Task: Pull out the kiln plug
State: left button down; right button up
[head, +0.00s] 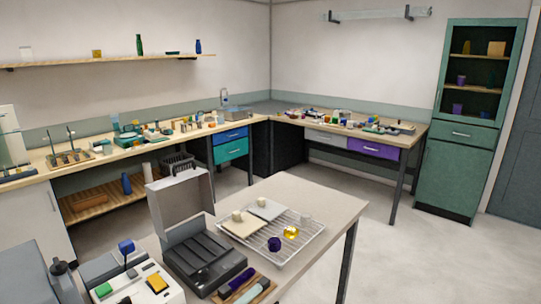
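A dark grey box (207,258) with ridged slats on top and a raised grey lid (181,199) stands on the near light table; it may be the kiln, but I cannot tell. No plug can be made out with certainty. A small pale knob-like piece (237,215) sits on a cream tile, and another pale piece (261,201) sits on a grey tile, both on the wire rack beside the box. Neither of my grippers shows in the head view.
The wire rack (318,229) also holds a purple piece (274,244) and a yellow glass piece (291,232). A white box (150,297) with coloured controls is at the front left. Cluttered benches (350,126) line the walls. The floor at right is clear.

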aim_at(122, 246)
jog(key=i+l+u, duration=0.1)
jog(key=u, duration=0.3)
jog(key=i+l+u, duration=0.15)
jog(key=u, duration=0.25)
jog(key=i+l+u, duration=0.1)
jog(key=u, duration=0.25)
jog(key=i+l+u, duration=0.1)
jog(key=l, duration=0.35)
jog(key=i+l+u, duration=0.1)
jog(key=l, duration=0.3)
jog(key=i+l+u, duration=0.1)
jog(key=l, duration=0.35)
jog(key=i+l+u, duration=0.1)
jog(key=l, duration=0.4)
jog(key=i, duration=0.1)
